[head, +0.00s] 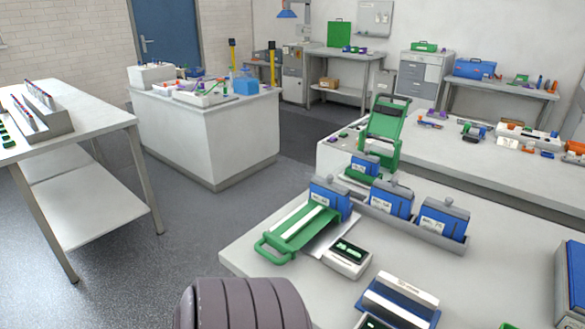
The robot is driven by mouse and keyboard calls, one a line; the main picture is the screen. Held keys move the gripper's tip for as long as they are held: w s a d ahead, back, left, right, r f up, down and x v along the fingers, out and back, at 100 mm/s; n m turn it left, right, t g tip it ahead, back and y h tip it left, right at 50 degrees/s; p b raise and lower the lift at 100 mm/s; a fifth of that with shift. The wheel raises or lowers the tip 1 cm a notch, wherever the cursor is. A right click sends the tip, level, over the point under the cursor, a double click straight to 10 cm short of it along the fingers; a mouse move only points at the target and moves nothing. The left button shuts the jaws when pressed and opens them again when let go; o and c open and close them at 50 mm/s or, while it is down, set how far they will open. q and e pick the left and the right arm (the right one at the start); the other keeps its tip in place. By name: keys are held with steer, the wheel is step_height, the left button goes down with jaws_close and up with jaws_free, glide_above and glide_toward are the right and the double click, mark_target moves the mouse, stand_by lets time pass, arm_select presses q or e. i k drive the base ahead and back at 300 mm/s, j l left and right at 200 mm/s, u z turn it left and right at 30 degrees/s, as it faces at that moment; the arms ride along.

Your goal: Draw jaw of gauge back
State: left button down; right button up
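On the near table, a green slide with a loop handle (294,232) and a white strip along it lies beside a blue labelled block (330,196). A small white box with a dark and green face (347,256) sits just right of it. I cannot tell which of these is the gauge, and no jaw is clear at this size.
More blue labelled blocks (391,200) stand in a grey tray (412,229). An upright green frame (383,132) stands behind. A long bench (470,160) lies beyond, a white cabinet (210,140) and a side table (85,143) to the left. Grey floor (190,235) is open between.

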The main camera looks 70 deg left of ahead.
mark_target(288, 238)
steer(key=u, duration=2.45)
